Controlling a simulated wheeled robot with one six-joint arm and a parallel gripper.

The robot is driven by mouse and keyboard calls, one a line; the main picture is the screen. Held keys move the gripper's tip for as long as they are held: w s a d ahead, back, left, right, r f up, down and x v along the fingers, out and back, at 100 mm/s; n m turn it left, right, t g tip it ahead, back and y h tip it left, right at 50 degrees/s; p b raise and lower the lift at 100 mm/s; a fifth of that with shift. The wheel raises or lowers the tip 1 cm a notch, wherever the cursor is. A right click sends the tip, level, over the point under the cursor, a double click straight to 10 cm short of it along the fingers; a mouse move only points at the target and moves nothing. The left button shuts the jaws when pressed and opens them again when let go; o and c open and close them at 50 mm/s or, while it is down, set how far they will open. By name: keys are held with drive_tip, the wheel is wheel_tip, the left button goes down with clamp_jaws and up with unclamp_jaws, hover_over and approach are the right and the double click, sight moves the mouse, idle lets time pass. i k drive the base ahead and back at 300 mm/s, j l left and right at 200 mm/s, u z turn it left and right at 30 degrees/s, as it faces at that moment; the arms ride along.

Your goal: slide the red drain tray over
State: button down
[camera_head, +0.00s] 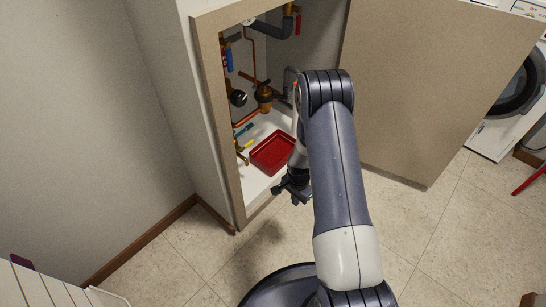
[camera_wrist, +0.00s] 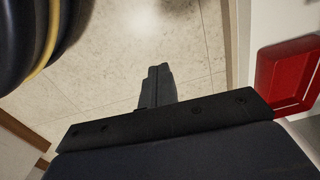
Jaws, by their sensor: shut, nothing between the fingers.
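The red drain tray (camera_head: 272,152) is a shallow rectangular tray. It lies on the white floor of the open closet, below pipes and valves. Part of it also shows at the right edge of the wrist view (camera_wrist: 285,75). My gripper (camera_head: 306,200) is outside the closet opening, in front of and to the right of the tray, and apart from it. In the wrist view the fingers (camera_wrist: 158,72) are together with nothing between them, above the tiled floor. My arm passes close to the tray's right side in the head view.
The closet has a raised front sill (camera_head: 262,207) and a left frame post (camera_head: 222,130). An open door panel (camera_head: 430,90) stands to the right. Copper pipes and a brass valve (camera_head: 264,93) are above the tray. Tiled floor (camera_head: 170,262) is clear in front.

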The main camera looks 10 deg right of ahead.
sight(271, 155)
drive_tip(key=i+l, duration=0.15)
drive_tip(key=i, duration=0.2)
drive_tip(key=i+l+u, duration=0.1)
drive_tip(key=i, duration=0.3)
drive_tip(key=i+j, duration=0.2)
drive_tip(key=i+u, duration=0.05)
